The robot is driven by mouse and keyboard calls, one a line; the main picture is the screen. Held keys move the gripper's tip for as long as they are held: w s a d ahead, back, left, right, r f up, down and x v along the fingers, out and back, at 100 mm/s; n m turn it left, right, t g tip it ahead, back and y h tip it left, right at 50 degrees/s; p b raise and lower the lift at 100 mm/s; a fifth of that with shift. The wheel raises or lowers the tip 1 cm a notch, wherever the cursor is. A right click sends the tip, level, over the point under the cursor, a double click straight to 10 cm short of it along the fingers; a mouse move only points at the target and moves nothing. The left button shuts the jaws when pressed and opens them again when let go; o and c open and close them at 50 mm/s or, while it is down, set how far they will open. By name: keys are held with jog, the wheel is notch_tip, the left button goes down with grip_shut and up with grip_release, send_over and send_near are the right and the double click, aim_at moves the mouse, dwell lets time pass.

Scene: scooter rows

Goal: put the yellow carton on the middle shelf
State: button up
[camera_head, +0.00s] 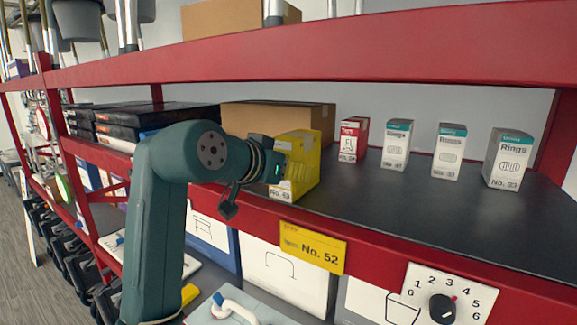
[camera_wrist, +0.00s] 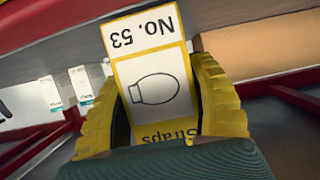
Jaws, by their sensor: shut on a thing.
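The yellow carton (camera_head: 309,162) is at the front edge of the middle shelf (camera_head: 400,205), left of the other cartons. In the wrist view the carton (camera_wrist: 150,80) shows a white face with "No. 53", an oval outline and "Straps". My gripper (camera_head: 280,175) is shut on the carton, with one yellow finger along each side of it in the wrist view (camera_wrist: 160,100). Whether the carton's base touches the shelf is hard to tell; it looks upright, at or just above the surface. My arm hides part of the shelf to its left.
A red carton (camera_head: 353,140) and several white-and-teal cartons (camera_head: 449,152) stand to the right. A brown box (camera_head: 250,117) is behind. The red upper beam (camera_head: 400,50) runs overhead. A yellow "No. 52" label (camera_head: 312,247) and a dial (camera_head: 442,306) are on the front. Bare shelf lies at right.

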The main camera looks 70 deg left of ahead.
jog(key=shift+w+f, duration=0.1)
jog(key=o, duration=1.2)
jog(key=b+v, duration=0.4)
jog(key=v, duration=0.8)
